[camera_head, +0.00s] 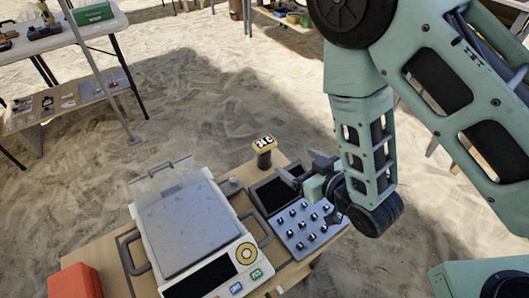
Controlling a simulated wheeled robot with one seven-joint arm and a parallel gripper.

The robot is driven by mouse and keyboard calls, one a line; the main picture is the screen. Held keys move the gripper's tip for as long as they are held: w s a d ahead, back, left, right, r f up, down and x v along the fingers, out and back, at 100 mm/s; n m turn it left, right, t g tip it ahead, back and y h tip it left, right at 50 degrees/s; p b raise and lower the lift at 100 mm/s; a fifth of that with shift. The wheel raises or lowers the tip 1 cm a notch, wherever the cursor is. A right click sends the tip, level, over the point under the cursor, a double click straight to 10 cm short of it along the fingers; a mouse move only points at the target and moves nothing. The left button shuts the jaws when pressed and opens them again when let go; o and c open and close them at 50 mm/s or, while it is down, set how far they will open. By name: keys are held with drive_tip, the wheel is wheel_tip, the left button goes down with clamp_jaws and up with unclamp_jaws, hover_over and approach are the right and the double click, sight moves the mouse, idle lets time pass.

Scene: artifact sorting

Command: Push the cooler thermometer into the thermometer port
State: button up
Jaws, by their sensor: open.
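A white box-like device (218,262), possibly the cooler, stands on the wooden table with a grey top, side handles, a dark display, a yellow dial and blue and green buttons. A transparent panel stands up at its back. I cannot surely pick out the thermometer or its port. A yellow-topped dark object (264,147) with black marks stands upright at the table's back edge. A small grey round piece (232,186) is beside the device's back right corner. My gripper (298,168) is open, pointing left above the dark tray, apart from the yellow-topped object; nothing shows between its fingers.
A dark shallow tray (262,201) lies under my gripper. In front of it, a grey panel (293,245) carries several dark knobs. A red-orange box (75,282) is at the lower left. Sand surrounds the table; other tables stand farther back.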

sight(268, 147)
drive_tip(key=shift+f+b+x, duration=0.15)
drive_tip(key=shift+b+x, duration=0.35)
drive_tip(key=shift+x, duration=3.15)
drive_tip(key=shift+f+b+x, duration=0.15)
drive_tip(key=shift+b+x, duration=0.35)
drive_tip(key=shift+x, duration=3.1)
drive_tip(key=shift+s, duration=0.2)
drive_tip(key=c, duration=1.1)
